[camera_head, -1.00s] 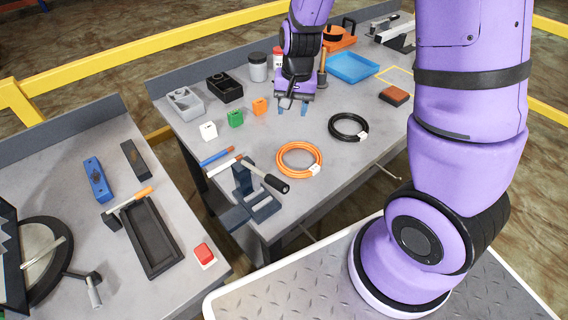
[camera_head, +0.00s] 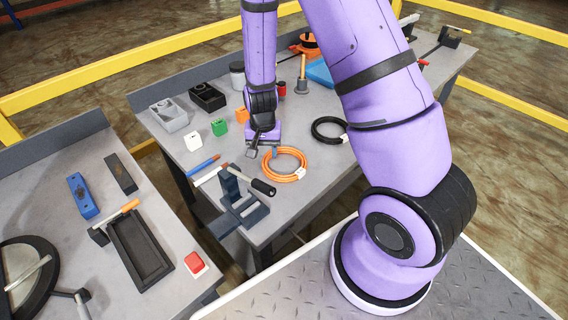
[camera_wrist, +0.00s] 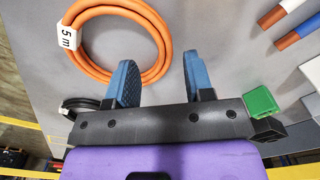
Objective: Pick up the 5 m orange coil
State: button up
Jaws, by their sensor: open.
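The orange coil (camera_head: 280,177) lies flat on the right-hand workbench, with a white tag at its right side. In the wrist view the orange coil (camera_wrist: 90,68) fills the upper left, and its white tag (camera_wrist: 67,36) reads "5 m". My gripper (camera_head: 271,151) is above the coil's far left edge. In the wrist view my gripper (camera_wrist: 160,78) is open and empty. Its left blue finger overlaps the coil's near rim in the picture; the right finger is over bare bench. I cannot tell the exact height above the coil.
A black coil (camera_head: 325,140) lies right of the orange one. A grey clamp-like fixture (camera_head: 240,205) with a black-handled tool stands in front. Green (camera_head: 220,127), white (camera_head: 193,141) and orange (camera_head: 242,115) blocks sit to the left.

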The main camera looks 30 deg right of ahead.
aim_at(265, 162)
jog(key=shift+w+f, duration=0.2)
jog(key=shift+f, duration=1.1)
jog(key=shift+w+f, duration=0.15)
jog(key=shift+f, duration=1.1)
grip_shut()
